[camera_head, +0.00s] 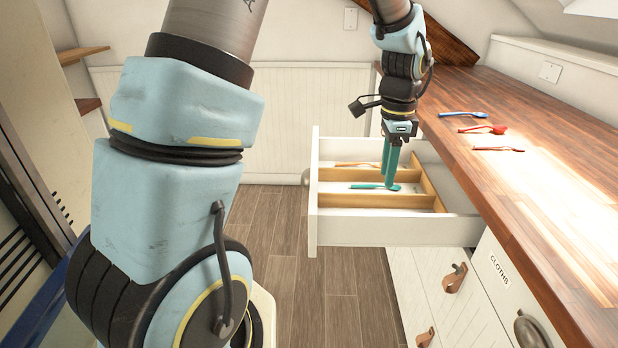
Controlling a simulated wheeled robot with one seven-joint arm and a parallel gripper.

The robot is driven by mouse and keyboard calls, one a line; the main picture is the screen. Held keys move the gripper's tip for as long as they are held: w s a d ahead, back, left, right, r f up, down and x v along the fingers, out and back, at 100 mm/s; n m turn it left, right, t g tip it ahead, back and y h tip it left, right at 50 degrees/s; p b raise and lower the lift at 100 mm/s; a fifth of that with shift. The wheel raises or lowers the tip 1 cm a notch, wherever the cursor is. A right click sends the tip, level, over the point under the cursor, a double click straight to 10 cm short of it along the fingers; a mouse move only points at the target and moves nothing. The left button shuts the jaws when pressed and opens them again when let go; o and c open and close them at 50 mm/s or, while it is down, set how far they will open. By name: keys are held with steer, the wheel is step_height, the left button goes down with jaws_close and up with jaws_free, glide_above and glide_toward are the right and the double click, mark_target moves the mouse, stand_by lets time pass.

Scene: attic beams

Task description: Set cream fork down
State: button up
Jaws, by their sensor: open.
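My gripper (388,180) points down into the open white drawer (345,229), its teal fingers open over the middle compartment. A teal spoon-like utensil (368,187) lies in that compartment, with its head right by the fingertips; I cannot tell whether they touch. A pale orange utensil (352,165) lies in the far compartment, partly hidden behind the fingers. I cannot make out whether it is a fork. No clearly cream fork shows.
Wooden dividers (345,201) split the drawer, and its near compartment looks empty. A blue spoon (465,114), a red utensil (482,129) and an orange-red utensil (498,149) lie on the wooden counter (560,190). A drawer labelled CLOTHS (500,290) is shut.

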steer(key=s+a+n, duration=0.2)
steer(key=a+n, duration=0.7)
steer(key=a, duration=0.5)
steer(key=s+a+r+n+t, duration=0.1)
steer(key=s+a+n, duration=0.1)
steer(key=a+n, duration=0.7)
steer(key=a, duration=0.5)
steer(key=shift+s+a+t, duration=0.15)
steer(key=shift+a+t, duration=0.15)
